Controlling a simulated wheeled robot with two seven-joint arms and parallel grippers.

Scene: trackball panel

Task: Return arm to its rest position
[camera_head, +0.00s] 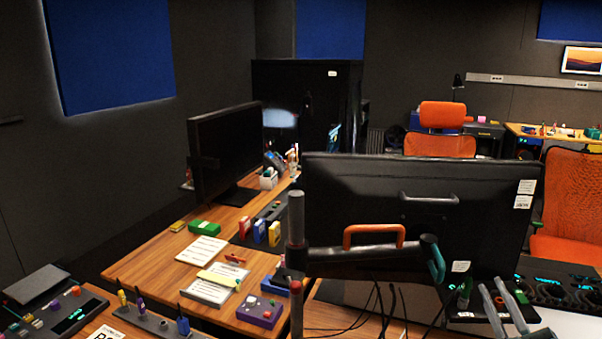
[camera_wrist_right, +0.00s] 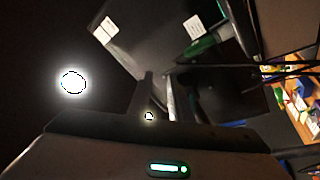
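My right gripper (camera_head: 490,284) is at the lower right of the head view, its two pale grey fingers pointing up with a gap between them. Nothing shows between the fingers. It is in front of the lower right part of a large black monitor (camera_head: 350,195), seen from behind. In the right wrist view the fingers (camera_wrist_right: 160,82) also stand apart, with the dark monitor back and its white labels beyond. Whether they touch anything cannot be told. My left gripper is not in view.
A black panel with cyan-lit rings (camera_head: 568,290) lies right of my gripper. A monitor arm with a post (camera_head: 297,220) and hanging cables (camera_head: 380,305) stand left. A purple box with knobs (camera_head: 261,312) sits on the wooden desk (camera_head: 150,268). An orange chair (camera_head: 570,200) is at right.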

